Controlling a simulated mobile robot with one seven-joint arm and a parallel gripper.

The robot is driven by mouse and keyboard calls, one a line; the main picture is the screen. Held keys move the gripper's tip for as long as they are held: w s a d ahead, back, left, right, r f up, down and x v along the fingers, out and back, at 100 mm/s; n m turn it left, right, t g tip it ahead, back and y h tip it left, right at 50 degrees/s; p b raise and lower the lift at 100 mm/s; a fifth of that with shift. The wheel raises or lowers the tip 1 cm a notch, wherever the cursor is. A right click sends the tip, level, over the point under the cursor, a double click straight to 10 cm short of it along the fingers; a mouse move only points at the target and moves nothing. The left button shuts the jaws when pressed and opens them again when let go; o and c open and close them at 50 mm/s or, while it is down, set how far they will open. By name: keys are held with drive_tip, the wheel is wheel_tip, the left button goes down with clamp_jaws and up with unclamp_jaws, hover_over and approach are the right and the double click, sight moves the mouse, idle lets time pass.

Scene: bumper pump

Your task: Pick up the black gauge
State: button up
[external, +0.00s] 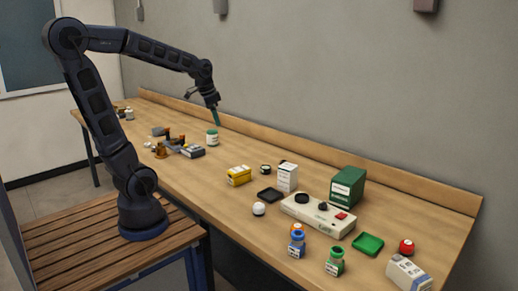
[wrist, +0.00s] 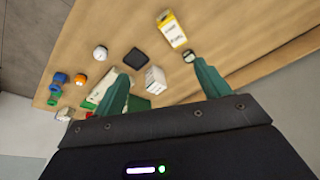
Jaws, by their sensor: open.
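A small round thing with a dark rim and a pale face, likely the black gauge (external: 265,169), lies on the bench between the yellow box and the white carton. It also shows in the wrist view (wrist: 189,57), just beyond the right fingertip. A black knob or dial (external: 322,206) also sits on the cream device, so I cannot be sure which is the gauge. My gripper (external: 216,120) is open and empty, raised above the bench near the back wall, left of the round thing. Its two teal fingers are spread in the wrist view (wrist: 160,82).
The cream device (external: 312,217) and green box (external: 347,187) are to the right.

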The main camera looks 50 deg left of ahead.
drive_tip(key=w+f+m+g+h, duration=0.1)
drive_tip(key=w+f+m, duration=0.25)
drive_tip(key=w, duration=0.45)
drive_tip(key=w+f+m+g+h, duration=0.1)
drive_tip(key=w+f+m, duration=0.3)
drive_tip(key=w, duration=0.5)
drive_tip(key=m+h, duration=0.2)
drive_tip(key=m, duration=0.3)
approach(266, 167)
drive_tip(key=shift+n+g, duration=0.25)
drive_tip(key=shift+g, duration=0.15)
drive_tip(key=f, duration=0.1)
drive_tip(key=w+d+f, duration=0.1)
drive_tip(key=f, duration=0.2)
drive_tip(key=shift+w+d+f, duration=0.15)
drive_tip(key=shift+d+f, duration=0.1)
drive_tip(key=shift+d, duration=0.05)
drive_tip(key=shift+s+x, duration=0.15)
drive_tip(key=shift+x, duration=1.2)
drive_tip(key=shift+s+x, duration=0.15)
drive_tip(key=shift+x, duration=1.2)
drive_tip(key=shift+r, duration=0.1)
drive_tip(key=c, duration=1.1)
drive_tip(key=shift+c, duration=0.2)
drive_tip(key=shift+r, duration=0.15)
